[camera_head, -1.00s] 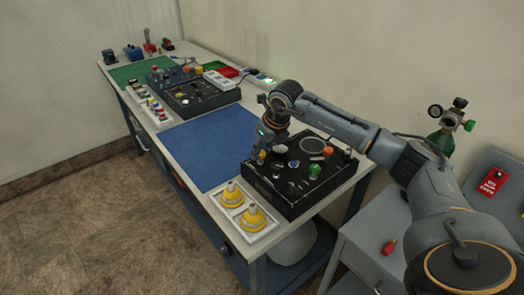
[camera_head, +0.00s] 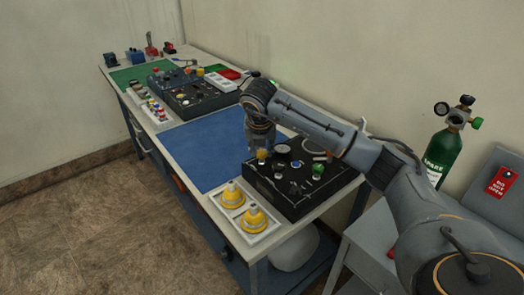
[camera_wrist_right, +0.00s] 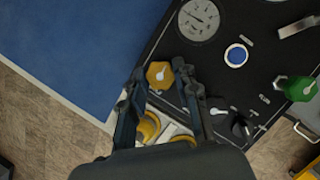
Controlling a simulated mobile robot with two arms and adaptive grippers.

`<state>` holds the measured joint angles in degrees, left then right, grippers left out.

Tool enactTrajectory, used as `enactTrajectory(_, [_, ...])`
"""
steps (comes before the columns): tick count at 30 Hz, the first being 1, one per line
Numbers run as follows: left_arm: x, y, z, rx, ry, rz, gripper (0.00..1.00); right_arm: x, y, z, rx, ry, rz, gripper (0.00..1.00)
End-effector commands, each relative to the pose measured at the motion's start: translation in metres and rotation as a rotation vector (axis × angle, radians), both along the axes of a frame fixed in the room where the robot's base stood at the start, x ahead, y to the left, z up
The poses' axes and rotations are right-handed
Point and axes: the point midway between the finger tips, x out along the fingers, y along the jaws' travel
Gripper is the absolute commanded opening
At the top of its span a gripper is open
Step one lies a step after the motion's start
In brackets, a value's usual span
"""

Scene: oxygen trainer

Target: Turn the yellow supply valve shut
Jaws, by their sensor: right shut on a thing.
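The yellow supply valve (camera_head: 262,155) is a small yellow knob near the left corner of the black panel (camera_head: 292,202). The valve's sides are partly hidden by the fingers. My left gripper is in neither current view.
The panel also carries a gauge (camera_wrist_right: 198,19), a blue button (camera_wrist_right: 236,56), a green knob (camera_wrist_right: 298,88) and a black knob (camera_wrist_right: 241,127). The blue mat (camera_head: 205,145) is clear. A green cylinder (camera_head: 443,158) stands right.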

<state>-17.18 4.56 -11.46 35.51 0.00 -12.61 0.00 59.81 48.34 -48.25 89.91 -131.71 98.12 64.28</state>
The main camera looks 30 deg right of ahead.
Motion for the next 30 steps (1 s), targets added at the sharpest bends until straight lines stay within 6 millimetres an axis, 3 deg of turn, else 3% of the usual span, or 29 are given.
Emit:
enactTrajectory(20, [0.0001,-0.0002,-0.0023,0.0,0.0,0.0,0.4,0.0003,0.0006,0.0001,0.001,0.0,-0.065,0.0])
enactTrajectory(21, [0.0001,-0.0002,-0.0023,0.0,0.0,0.0,0.4,0.0003,0.0005,0.0001,0.001,0.0,-0.065,0.35])
enactTrajectory(24, [0.0001,-0.0002,-0.0023,0.0,0.0,0.0,0.4,0.0003,0.0005,0.0001,0.001,0.0,-0.064,0.54])
enactTrajectory(30, [0.0001,-0.0001,-0.0023,0.0,0.0,0.0,0.4,0.0002,0.0005,0.0,0.001,0.0,-0.062,0.54])
